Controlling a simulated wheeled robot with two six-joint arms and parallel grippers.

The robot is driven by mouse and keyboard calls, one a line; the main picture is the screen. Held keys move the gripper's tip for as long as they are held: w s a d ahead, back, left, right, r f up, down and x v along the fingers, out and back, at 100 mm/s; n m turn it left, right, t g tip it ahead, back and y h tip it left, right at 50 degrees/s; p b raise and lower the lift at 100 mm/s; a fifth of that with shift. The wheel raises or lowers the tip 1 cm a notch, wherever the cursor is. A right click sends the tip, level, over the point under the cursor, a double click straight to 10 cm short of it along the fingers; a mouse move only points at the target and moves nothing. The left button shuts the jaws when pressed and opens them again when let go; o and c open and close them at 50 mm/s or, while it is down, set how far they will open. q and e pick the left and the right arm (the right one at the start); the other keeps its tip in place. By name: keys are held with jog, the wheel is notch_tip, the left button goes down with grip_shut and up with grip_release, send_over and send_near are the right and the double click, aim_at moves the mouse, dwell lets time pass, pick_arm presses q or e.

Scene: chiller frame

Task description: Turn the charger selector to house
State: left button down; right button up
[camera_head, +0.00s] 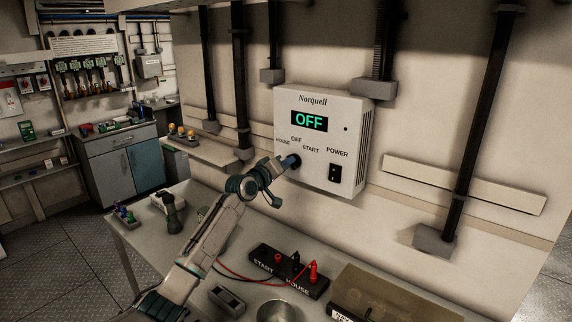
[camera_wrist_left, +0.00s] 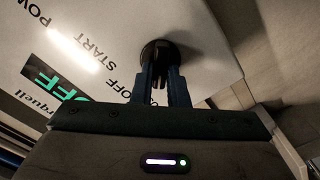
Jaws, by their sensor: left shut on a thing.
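The charger (camera_head: 325,165) is a pale wall box with a green "OFF" on its display (camera_head: 309,121). Its selector knob is at the lower left of its face, below the labels HOUSE, OFF and START, mostly hidden by my gripper in the head view. My left gripper (camera_head: 292,161) is at the knob, shut on it. In the left wrist view, the two fingers (camera_wrist_left: 166,85) close on the black round selector (camera_wrist_left: 158,50). The knob's pointing direction cannot be told clearly. My right gripper is not in view.
A black POWER switch (camera_head: 335,173) sits right of the selector. On the bench below are a START/HOUSE terminal block (camera_head: 290,270) with red and black clamps, a round metal bowl (camera_head: 277,312) and a brownish box (camera_head: 380,296). Black conduits run down the wall.

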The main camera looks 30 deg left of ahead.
pick_arm(q)
jog(key=c, duration=1.4)
grip_release()
jog(key=shift+c, duration=0.2)
jog(key=s+b, duration=0.3)
jog(key=s, duration=0.7)
jog(key=shift+s+a+b, duration=0.3)
jog(key=shift+s+a, duration=0.05)
jog(key=shift+f, duration=0.1)
